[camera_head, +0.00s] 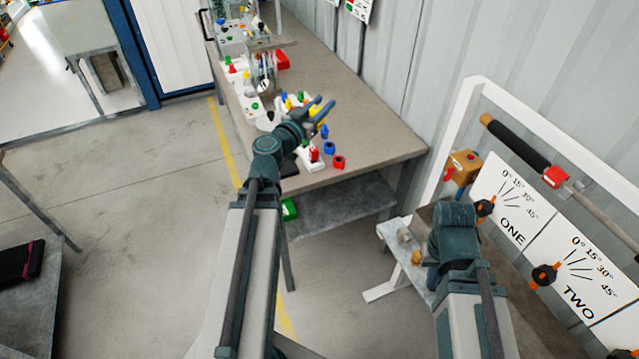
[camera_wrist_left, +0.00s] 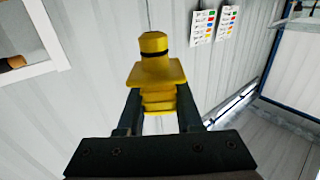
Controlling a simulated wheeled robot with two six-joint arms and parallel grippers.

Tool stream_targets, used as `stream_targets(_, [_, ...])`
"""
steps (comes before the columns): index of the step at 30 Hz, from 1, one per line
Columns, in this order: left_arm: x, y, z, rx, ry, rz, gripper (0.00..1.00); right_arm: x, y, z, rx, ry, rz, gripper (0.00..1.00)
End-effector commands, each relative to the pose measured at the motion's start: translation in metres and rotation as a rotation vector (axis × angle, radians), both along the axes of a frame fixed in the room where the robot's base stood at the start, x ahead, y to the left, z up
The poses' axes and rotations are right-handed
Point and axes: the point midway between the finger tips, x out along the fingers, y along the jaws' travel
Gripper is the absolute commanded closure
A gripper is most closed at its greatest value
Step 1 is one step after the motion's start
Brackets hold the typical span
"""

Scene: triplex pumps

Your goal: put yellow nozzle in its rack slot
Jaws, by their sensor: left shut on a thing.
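The yellow nozzle (camera_wrist_left: 157,70) is held upright between the fingers of my left gripper (camera_wrist_left: 158,112) in the left wrist view. It has a round cap with a dark ring and a wider flange below. In the head view my left gripper (camera_head: 324,104) is above the workbench, and the nozzle is too small there to make out surely. A white holder with a red nozzle (camera_head: 314,154) is below and beside the gripper; I cannot tell which slot is for yellow. The fingers of my right gripper do not show; only its arm is visible at the lower right.
The workbench (camera_head: 370,139) also carries blue pieces (camera_head: 329,148) and a red ring-like piece (camera_head: 339,162) near its front edge. White units with coloured parts stand farther back. The bench's right part is clear. A white-framed panel (camera_head: 503,205) stands at the right.

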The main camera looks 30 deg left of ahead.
Motion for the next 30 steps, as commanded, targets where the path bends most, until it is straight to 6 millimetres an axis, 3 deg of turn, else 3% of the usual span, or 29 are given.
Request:
stream_targets(9, [0.027,0.041,-0.103,0.0,0.0,0.071,1.0,0.0,0.0,-0.103,0.0,0.0,0.0,1.0])
stream_targets(15, [0.042,0.067,-0.158,0.0,0.0,0.119,1.0,0.0,0.0,-0.158,0.0,0.0,0.0,1.0])
stream_targets(21, [0.051,0.086,-0.191,0.0,0.0,0.154,1.0,0.0,0.0,-0.191,0.0,0.0,-0.001,1.0])
stream_targets(30, [0.055,0.094,-0.202,0.0,0.0,0.171,1.0,0.0,0.0,-0.202,0.0,0.0,-0.001,1.0])
